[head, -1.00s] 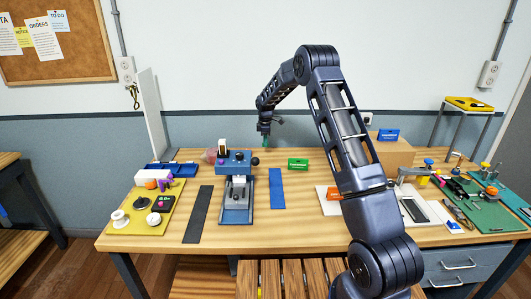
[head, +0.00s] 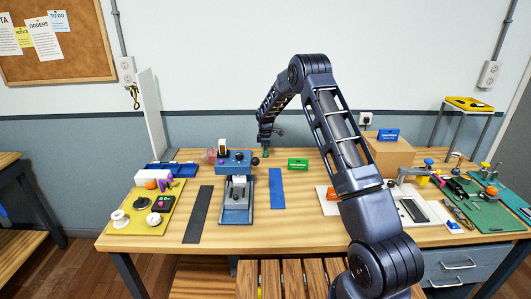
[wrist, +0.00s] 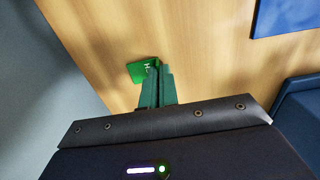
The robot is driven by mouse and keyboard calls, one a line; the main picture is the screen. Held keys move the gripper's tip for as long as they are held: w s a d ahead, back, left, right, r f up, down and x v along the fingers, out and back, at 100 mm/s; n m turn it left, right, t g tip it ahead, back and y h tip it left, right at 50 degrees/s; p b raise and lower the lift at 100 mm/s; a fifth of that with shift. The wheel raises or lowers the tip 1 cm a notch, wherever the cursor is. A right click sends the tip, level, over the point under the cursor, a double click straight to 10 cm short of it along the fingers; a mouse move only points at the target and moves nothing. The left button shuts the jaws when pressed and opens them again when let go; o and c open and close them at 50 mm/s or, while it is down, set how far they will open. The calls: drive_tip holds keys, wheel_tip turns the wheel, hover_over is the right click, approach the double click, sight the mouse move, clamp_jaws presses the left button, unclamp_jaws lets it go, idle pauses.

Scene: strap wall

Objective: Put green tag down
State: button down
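In the head view my gripper (head: 265,152) points down low over the back of the table (head: 330,236), behind and right of the blue press (head: 236,190). The tag is too small there to make out clearly. I cannot tell whether it touches the wood.
A green sign (head: 298,164) stands right of my gripper. A blue strap (head: 277,188) and a black strap (head: 199,214) lie either side of the press. A blue tray (head: 171,169) is at left, a cardboard box (head: 391,154) at right. Wood around the tag is bare.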

drive_tip(key=c, duration=1.7)
unclamp_jaws()
wheel_tip(320, 180, up, 12)
drive_tip(key=shift+r, duration=0.2)
